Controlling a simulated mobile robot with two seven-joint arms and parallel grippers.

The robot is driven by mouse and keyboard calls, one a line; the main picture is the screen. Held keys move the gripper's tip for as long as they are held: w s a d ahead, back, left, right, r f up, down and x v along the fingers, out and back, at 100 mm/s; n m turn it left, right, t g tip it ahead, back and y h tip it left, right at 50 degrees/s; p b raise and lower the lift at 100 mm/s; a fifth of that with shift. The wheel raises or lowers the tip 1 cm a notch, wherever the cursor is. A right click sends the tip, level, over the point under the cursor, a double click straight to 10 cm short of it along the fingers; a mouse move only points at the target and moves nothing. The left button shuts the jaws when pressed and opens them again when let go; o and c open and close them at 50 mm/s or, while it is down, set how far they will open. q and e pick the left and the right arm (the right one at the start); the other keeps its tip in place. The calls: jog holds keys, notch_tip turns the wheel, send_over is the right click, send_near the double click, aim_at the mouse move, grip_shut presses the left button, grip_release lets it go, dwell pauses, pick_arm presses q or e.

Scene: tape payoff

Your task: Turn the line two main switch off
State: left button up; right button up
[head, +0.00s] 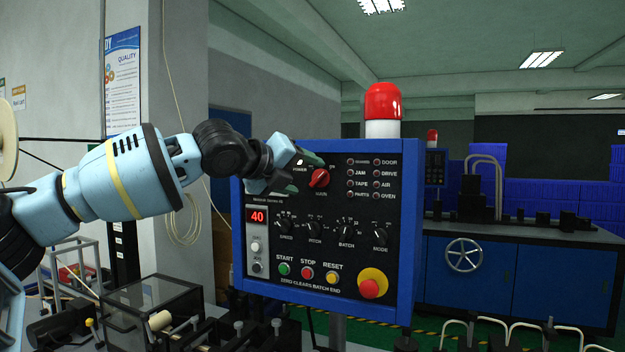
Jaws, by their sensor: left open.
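The control panel (345,230) is a dark face in a blue frame and fills the middle of the head view. Its main switch is a red rotary knob (319,178) near the top, with small white marks around it. My left gripper (301,173) is open just left of the knob, one finger above and left of it, the other lower left. I cannot tell whether the fingertips touch the panel. The gripper hides the panel's upper left corner and part of the lettering there. My right gripper is out of view.
Below are a red display reading 40 (257,216), several black dials, green, red and yellow buttons, and a red emergency stop (370,288). A red and white beacon (383,108) tops the panel. A second, smaller panel (435,167) stands on the blue machine behind right.

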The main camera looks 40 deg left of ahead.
aim_at(318, 180)
pick_arm(q)
jog(key=shift+x, duration=1.95)
jog(key=shift+r, duration=0.1)
jog(key=c, duration=1)
